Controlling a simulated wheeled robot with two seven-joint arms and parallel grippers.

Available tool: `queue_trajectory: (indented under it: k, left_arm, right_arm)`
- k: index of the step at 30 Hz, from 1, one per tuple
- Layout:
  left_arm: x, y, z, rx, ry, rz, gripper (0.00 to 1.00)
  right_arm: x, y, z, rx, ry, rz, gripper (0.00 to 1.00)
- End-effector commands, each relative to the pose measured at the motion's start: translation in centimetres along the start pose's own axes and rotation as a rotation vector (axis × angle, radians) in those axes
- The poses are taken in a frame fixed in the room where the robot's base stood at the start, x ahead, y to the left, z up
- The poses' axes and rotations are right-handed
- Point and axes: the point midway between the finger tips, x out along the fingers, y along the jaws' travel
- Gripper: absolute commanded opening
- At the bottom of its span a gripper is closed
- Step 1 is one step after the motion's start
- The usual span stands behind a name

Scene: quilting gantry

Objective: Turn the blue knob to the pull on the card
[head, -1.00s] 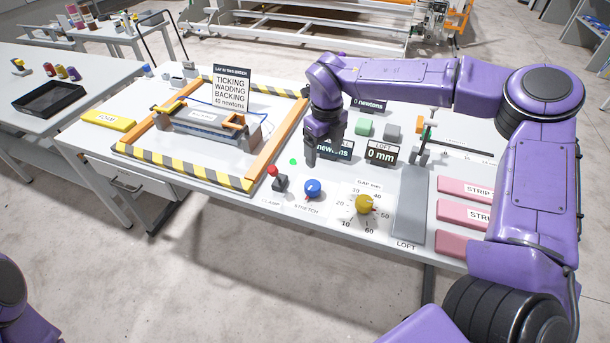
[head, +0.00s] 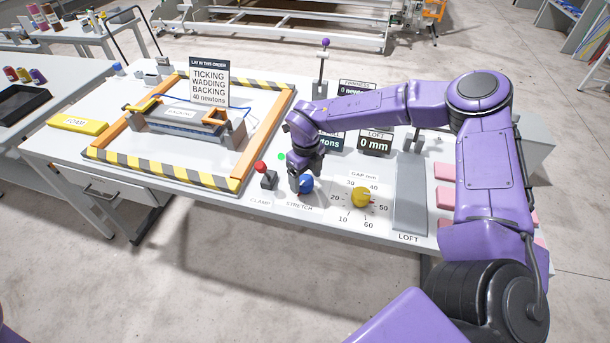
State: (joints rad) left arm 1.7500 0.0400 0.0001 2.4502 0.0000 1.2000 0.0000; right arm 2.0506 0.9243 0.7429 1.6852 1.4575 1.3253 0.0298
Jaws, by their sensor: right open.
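The blue knob (head: 307,184) sits on the white table above the STRETCH label. My right gripper (head: 299,187) reaches down onto the knob from above, with a finger in front of its left side. I cannot tell whether the fingers touch it. The right jaws are open. My left gripper is out of view.
A red-topped clamp lever (head: 265,175) stands just left of the knob. The yellow gap dial (head: 361,198) is to its right, then the grey loft plate (head: 411,200). A LOFT display (head: 374,142) reads 0 mm. Pink strips (head: 445,200) lie partly behind my right arm.

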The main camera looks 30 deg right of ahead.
Motion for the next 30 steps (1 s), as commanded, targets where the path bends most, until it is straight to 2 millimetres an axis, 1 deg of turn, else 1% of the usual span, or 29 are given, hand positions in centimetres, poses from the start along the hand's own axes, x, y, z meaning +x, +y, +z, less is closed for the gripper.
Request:
queue_trajectory:
  k: [3, 10, 11, 12, 14, 15, 16, 23, 30]
  left_arm:
    - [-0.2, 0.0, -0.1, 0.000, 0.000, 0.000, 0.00]
    - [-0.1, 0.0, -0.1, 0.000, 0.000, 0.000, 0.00]
    - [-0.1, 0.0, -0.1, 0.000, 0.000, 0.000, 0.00]
    - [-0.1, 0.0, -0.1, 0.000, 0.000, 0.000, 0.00]
    - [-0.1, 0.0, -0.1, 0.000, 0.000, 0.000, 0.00]
    - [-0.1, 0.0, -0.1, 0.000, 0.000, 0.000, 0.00]
    - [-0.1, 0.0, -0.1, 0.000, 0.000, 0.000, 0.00]
    - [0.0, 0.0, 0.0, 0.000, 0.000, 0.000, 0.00]
    - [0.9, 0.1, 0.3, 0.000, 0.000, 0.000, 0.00]
  right_arm:
    - [0.8, 0.1, 0.0, -0.001, 0.000, 0.000, 0.79]
    - [0.9, 0.1, 0.1, -0.002, -0.002, 0.000, 0.79]
    - [0.9, 0.1, 0.1, -0.002, -0.002, 0.000, 0.72]
    - [0.9, 0.1, 0.1, -0.002, -0.002, 0.000, 0.59]
    - [0.9, 0.1, 0.1, -0.002, -0.002, 0.000, 0.40]
    - [0.9, 0.1, 0.1, -0.002, -0.002, 0.000, 0.27]
    - [0.9, 0.1, 0.1, -0.002, -0.001, 0.000, 0.23]
    - [0.9, 0.1, 0.2, 0.010, -0.002, -0.001, 0.23]
    - [1.1, 0.1, 0.2, 0.107, -0.003, -0.001, 0.23]
